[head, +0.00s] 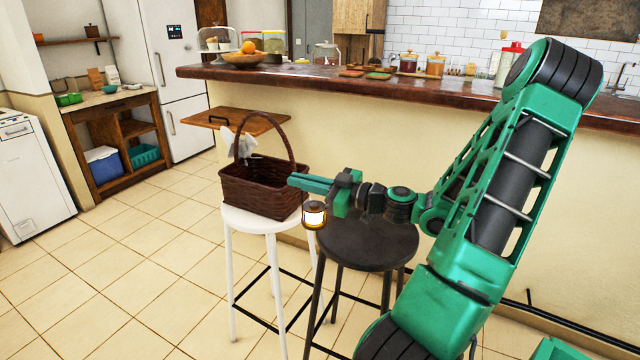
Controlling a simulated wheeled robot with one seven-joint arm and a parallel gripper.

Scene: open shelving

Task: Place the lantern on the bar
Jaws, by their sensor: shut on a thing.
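The lantern (314,215) is small, with a glowing yellow-white body and dark trim. It hangs just below my gripper (300,182), in front of the basket's right side and at the left edge of the black stool. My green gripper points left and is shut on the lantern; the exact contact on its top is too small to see. The bar (465,89) is a long, dark, glossy wooden counter on a cream wall. It runs across the back, higher in the picture than my gripper.
A brown wicker basket (262,193) stands on a white stool (243,217), close to my gripper. A black stool (368,246) is below my wrist. The bar holds a fruit bowl (242,60), coasters (378,76) and several jars. The bar's front edge between coasters and jars looks clear.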

